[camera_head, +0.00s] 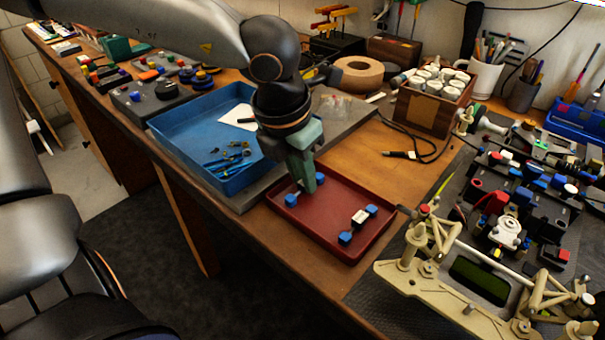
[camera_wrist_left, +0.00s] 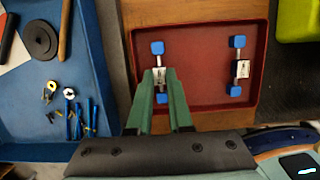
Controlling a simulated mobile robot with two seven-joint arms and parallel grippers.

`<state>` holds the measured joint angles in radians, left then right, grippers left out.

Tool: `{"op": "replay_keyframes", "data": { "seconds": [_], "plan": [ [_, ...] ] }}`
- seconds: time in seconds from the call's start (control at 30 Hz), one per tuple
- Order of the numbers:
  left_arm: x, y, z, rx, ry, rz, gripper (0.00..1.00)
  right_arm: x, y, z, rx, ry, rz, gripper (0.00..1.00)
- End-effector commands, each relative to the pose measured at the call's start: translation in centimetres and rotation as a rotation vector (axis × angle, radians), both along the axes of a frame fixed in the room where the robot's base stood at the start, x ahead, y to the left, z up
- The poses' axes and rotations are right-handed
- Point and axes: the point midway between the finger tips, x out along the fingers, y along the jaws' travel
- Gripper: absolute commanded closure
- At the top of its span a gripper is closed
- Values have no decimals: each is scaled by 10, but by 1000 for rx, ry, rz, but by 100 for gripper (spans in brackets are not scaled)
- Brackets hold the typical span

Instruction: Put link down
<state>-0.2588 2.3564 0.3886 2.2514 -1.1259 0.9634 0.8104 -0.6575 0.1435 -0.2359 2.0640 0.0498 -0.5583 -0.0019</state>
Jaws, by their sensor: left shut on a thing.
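My left gripper (camera_head: 305,188) reaches down over the left part of the red tray (camera_head: 340,189). It is shut on a link with blue ends (camera_head: 291,200), whose pale middle shows between the fingertips in the left wrist view (camera_wrist_left: 160,75). The held link is low over the tray floor; I cannot tell whether it touches. A second link (camera_head: 358,218) with blue ends and a black and white middle lies in the tray to the right. It also shows in the left wrist view (camera_wrist_left: 240,69), roughly parallel to the held one and apart from it. My right gripper is not in view.
A blue tray (camera_head: 170,124) with small tools and screws stands left of the red tray. A wooden box of white rolls (camera_head: 432,96) and a tape roll (camera_head: 357,74) stand behind. A cream car frame (camera_head: 440,272) is at the right. Bare wood (camera_head: 385,160) lies behind the red tray.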

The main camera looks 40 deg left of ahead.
Motion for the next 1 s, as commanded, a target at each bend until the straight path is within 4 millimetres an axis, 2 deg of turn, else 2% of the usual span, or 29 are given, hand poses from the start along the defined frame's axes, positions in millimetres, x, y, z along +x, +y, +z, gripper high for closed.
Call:
{"op": "replay_keyframes", "data": {
  "seconds": [0.23, 0.27, 0.33, 0.6, 0.73, 0.87, 1.0],
  "plan": [
    [0, 0, -5, -1, -1, 1, 100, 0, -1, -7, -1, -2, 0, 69],
    [0, 0, -3, -1, -1, 1, 79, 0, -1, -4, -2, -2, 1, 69],
    [0, 0, -2, -1, -1, 1, 71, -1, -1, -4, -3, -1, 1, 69],
    [0, 0, -2, 0, 0, 1, 69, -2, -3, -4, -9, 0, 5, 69],
    [0, 0, 4, 0, 0, 0, 69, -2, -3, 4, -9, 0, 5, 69],
    [-4, 0, 28, -2, -8, 3, 69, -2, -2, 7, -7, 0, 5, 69],
    [-12, 1, 59, -1, -8, 2, 69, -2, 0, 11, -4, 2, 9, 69]
  ]
}}
